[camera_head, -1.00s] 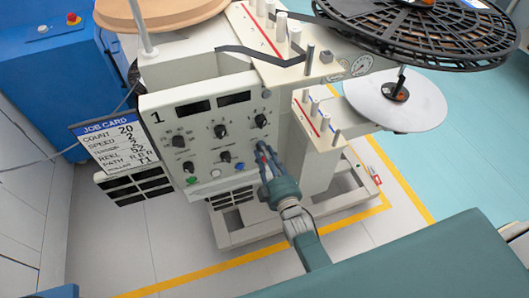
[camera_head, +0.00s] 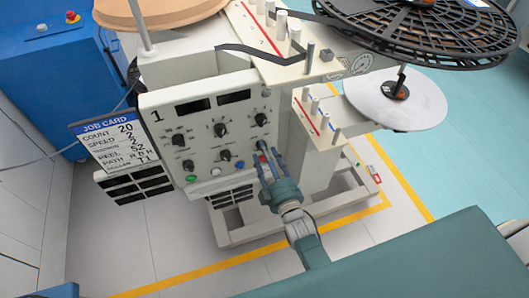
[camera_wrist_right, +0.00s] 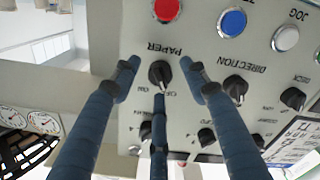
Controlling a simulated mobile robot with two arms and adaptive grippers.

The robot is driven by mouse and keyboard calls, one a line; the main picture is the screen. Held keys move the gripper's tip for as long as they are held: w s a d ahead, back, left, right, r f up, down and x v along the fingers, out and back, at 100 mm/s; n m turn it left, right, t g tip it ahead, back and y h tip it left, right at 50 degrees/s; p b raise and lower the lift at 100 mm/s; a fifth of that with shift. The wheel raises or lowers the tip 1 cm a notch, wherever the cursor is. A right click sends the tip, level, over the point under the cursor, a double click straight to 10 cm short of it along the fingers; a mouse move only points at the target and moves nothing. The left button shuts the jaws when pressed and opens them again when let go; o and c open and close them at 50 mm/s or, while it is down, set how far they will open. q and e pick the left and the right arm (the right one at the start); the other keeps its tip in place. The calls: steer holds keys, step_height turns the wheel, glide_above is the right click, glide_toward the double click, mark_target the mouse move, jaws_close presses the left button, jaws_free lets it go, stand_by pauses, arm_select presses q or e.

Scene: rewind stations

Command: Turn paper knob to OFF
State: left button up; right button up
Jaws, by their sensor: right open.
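The black paper knob (camera_wrist_right: 160,73) sits on the cream control panel (camera_head: 204,122), below its upside-down "PAPER" label in the right wrist view. Its small position marks are too blurred to read surely. My right gripper (camera_wrist_right: 160,68) is open; two blue fingertips stand left and right of the knob and a third finger lies below it. I see no clear contact with the knob. In the head view the right gripper (camera_head: 264,152) is at the panel's lower right and largely hides the knob. My left gripper is not in view.
A red button (camera_wrist_right: 166,10), a blue button (camera_wrist_right: 232,22) and the direction knob (camera_wrist_right: 235,87) are close to the paper knob. A job card (camera_head: 116,145) hangs at the panel's left. A black reel (camera_head: 420,30) and a white disc (camera_head: 425,103) are at the right.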

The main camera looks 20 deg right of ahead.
steer(key=s, duration=1.1)
steer(key=shift+d, duration=0.15)
steer(key=s+a+f+m+g, duration=0.1)
steer(key=s+f+g, duration=0.4)
steer(key=f, duration=0.9)
steer(key=s+a+f+m+g, duration=0.1)
steer(key=s+f+m+g, duration=0.15)
steer(key=s+f, duration=0.85)
steer(key=s+d+f+m+g, duration=0.1)
steer(key=s+d+f+g, duration=0.3)
steer(key=s+f, duration=0.5)
steer(key=s+d+f+m+g, duration=0.1)
steer(key=s+d+f+g, duration=0.3)
steer(key=s+f, duration=0.4)
steer(key=s+g, duration=0.1)
steer(key=s, duration=0.4)
steer(key=shift+s+f+h, duration=0.15)
steer(key=shift+f+h, duration=0.15)
steer(key=shift+f, duration=0.1)
steer(key=shift+m+g, duration=0.25)
